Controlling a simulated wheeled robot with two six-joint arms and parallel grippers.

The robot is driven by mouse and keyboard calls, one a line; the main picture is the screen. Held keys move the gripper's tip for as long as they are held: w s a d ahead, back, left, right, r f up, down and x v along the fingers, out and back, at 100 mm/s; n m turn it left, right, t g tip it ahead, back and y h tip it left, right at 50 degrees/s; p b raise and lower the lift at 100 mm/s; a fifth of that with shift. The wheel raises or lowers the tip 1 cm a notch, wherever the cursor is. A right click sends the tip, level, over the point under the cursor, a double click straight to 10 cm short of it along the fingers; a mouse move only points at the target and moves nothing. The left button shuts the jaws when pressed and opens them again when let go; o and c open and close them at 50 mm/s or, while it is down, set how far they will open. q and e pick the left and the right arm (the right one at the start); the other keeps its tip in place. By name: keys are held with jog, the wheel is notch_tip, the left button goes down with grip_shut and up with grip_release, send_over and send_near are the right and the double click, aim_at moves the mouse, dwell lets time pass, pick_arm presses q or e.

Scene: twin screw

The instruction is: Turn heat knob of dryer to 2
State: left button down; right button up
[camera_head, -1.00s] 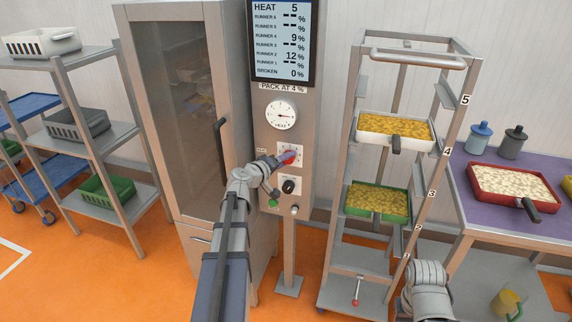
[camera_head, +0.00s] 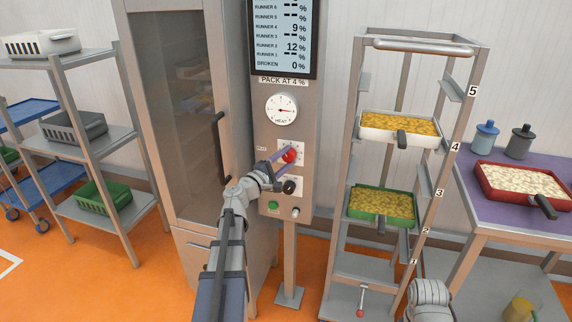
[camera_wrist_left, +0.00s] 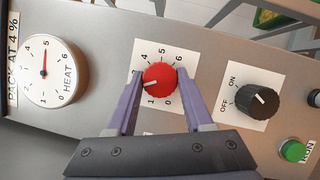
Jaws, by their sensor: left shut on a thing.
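The red heat knob (camera_head: 290,156) is on the dryer's control panel. In the left wrist view, the red knob (camera_wrist_left: 159,78) sits on a white plate, and its white mark points left. Figures 1, 0, 4, 5 and 6 show; the left finger covers the scale where the mark points. My left gripper (camera_head: 284,157) is shut on the knob, one finger on each side, as the left wrist view (camera_wrist_left: 159,75) shows. The round HEAT gauge (camera_head: 281,109) above the knob has its needle near 5 in the wrist view (camera_wrist_left: 52,72). My right gripper is out of view.
Beside the heat knob is a black on/off knob (camera_wrist_left: 258,101) and a green RUN button (camera_wrist_left: 293,150). The dryer door (camera_head: 180,110) is shut. A rack (camera_head: 468,90) with trays of yellow pieces stands to the right, before a purple-topped table (camera_head: 465,200).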

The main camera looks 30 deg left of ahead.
pick_arm(q)
jog(key=shift+d+f+n+t+b, duration=0.15)
jog(key=shift+n+t+b, duration=0.3)
jog(key=shift+n, duration=0.65)
jog(key=shift+c, duration=1.5)
grip_release()
jog(key=b+v, duration=0.1)
jog(key=v, duration=0.6)
jog(key=shift+s+b, duration=0.4)
